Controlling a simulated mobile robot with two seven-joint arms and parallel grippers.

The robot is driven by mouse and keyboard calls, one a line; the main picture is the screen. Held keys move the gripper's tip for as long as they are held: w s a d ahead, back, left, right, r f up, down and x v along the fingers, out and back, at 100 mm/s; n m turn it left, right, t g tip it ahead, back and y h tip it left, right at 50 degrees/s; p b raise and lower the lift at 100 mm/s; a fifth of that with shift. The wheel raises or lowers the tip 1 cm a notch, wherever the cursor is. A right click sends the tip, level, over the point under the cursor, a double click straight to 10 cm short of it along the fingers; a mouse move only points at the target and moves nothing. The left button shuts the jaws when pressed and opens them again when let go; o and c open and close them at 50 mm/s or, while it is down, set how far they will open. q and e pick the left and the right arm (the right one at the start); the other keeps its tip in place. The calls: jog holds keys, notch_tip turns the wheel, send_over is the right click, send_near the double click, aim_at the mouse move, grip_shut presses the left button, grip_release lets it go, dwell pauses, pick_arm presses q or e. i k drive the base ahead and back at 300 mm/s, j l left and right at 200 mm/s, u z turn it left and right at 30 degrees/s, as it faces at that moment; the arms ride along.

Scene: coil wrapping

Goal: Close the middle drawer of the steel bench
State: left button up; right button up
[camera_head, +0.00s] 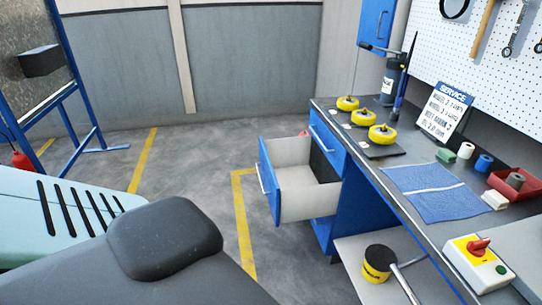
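The steel bench (345,108) stands on the right, with a dark top and blue drawers at its left end. Its middle drawer (310,204) is pulled well out to the left. The drawer has a blue front (270,183) with a pale bar handle (262,178), and its light grey inside looks empty, with a dark back part. The top drawer (327,141) above it is shut. A lower blue front (322,232) shows partly beneath the open drawer. Neither gripper is in view.
The bench top holds yellow coils (382,133), a blue mat (425,191), a red tray (514,187) and a switch box (478,262). A yellow-black drum (378,262) sits on the low shelf (352,255). The floor (205,165) left of the drawer is clear.

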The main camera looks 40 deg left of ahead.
aim_at(294, 192)
jog(key=u, duration=1.5)
jog(key=i+z, duration=0.1)
jog(key=z, duration=0.45)
jog(key=i+j+z, duration=0.6)
jog(key=j, duration=0.15)
jog(key=i+j, duration=0.15)
jog(key=j, duration=0.15)
jog(key=i+j, duration=0.15)
jog(key=j, duration=0.2)
jog(key=i+j+z, duration=0.1)
jog(key=j, duration=0.2)
